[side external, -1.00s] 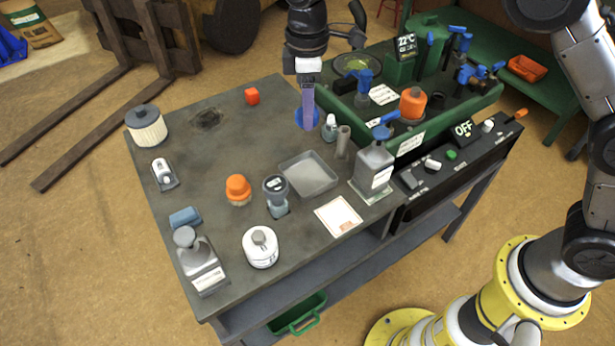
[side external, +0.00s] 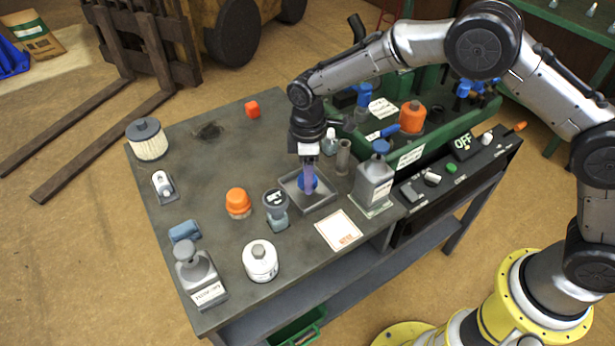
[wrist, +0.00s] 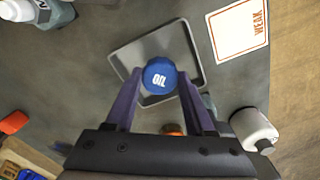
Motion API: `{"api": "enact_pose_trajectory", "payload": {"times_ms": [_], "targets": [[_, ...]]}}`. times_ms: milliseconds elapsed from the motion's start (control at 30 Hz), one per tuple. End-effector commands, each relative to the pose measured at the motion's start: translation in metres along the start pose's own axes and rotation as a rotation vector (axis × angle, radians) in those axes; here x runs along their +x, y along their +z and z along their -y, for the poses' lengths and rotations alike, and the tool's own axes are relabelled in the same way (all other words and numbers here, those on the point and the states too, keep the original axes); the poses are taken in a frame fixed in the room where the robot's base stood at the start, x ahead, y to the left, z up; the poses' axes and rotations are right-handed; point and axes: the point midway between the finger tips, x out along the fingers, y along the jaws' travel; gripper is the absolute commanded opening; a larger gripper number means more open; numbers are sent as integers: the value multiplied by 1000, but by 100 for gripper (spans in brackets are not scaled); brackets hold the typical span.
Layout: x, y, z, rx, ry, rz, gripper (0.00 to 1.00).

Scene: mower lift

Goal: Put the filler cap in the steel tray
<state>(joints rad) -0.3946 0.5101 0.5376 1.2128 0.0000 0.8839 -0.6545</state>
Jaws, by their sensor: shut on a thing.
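The filler cap (wrist: 160,76) is a round blue cap with "OIL" printed in white. My gripper (wrist: 155,88) has its purple fingers shut on the cap. The steel tray (wrist: 198,66) is a shallow grey square tray on the workbench. In the wrist view the cap overlaps the tray's floor. In the side view my gripper (side external: 308,188) points down over the tray (side external: 326,201), and the cap is partly hidden by the fingers. I cannot tell whether the cap touches the tray floor.
A grey jug (side external: 373,183) stands right of the tray. A dark-topped bottle (side external: 276,210) and orange-capped jar (side external: 238,203) stand left. A printed card (side external: 338,230) lies in front. A small clear bottle (side external: 329,142) and grey cylinder (side external: 343,157) stand behind.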

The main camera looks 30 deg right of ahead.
Motion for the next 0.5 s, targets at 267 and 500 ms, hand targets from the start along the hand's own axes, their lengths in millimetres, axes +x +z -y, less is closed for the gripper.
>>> {"api": "enact_pose_trajectory", "payload": {"times_ms": [267,500], "targets": [[12,-1,-1,0,2,-3,0],[15,-1,0,0,2,-2,0]]}}
